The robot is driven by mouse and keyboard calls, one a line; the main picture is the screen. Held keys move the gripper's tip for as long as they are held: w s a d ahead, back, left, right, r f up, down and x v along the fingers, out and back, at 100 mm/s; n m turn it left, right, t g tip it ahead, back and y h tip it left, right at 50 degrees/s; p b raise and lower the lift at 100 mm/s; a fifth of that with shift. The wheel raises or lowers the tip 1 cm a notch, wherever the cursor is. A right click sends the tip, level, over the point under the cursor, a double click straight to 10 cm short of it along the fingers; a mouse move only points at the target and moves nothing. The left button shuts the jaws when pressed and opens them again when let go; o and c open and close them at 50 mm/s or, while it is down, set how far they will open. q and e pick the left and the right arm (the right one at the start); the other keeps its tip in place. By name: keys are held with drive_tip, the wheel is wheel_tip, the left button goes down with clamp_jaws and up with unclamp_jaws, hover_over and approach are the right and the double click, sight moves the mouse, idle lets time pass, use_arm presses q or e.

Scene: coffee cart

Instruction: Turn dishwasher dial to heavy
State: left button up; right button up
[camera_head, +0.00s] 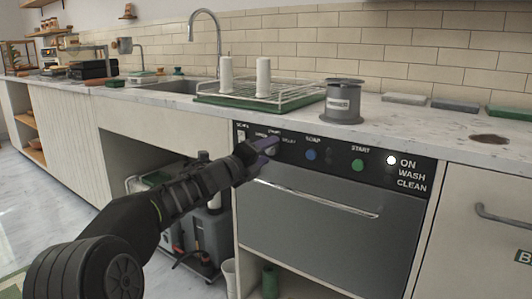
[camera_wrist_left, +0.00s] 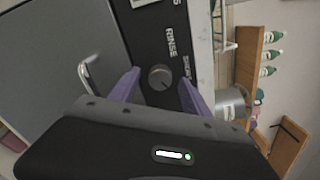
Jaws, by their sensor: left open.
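The dishwasher (camera_head: 310,205) is a grey front under the counter with a black control panel (camera_head: 335,166). In the left wrist view a round grey dial (camera_wrist_left: 160,77) sits on the panel, with a dark mark toward its lower right. White lettering is near it, one word reading RINSE. My left gripper (camera_head: 263,156) is at the left part of the panel and covers much of the dial in the head view. In the left wrist view its purple fingers (camera_wrist_left: 160,88) are open, either side of the dial; contact cannot be told. My right gripper is not in view.
Right of the gripper are a blue button (camera_head: 311,155), a green button (camera_head: 358,165) and a lit white lamp (camera_head: 391,160) beside ON. A door handle (camera_head: 318,199) juts out below. A green rack tray (camera_head: 258,103) and a grey canister (camera_head: 344,103) stand on the counter above.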

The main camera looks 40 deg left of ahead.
use_arm(q)
drive_tip(key=s+p, duration=0.1)
drive_tip(key=s, duration=0.6)
drive_tip(key=shift+s, duration=0.25)
drive_tip(key=shift+s, duration=0.1)
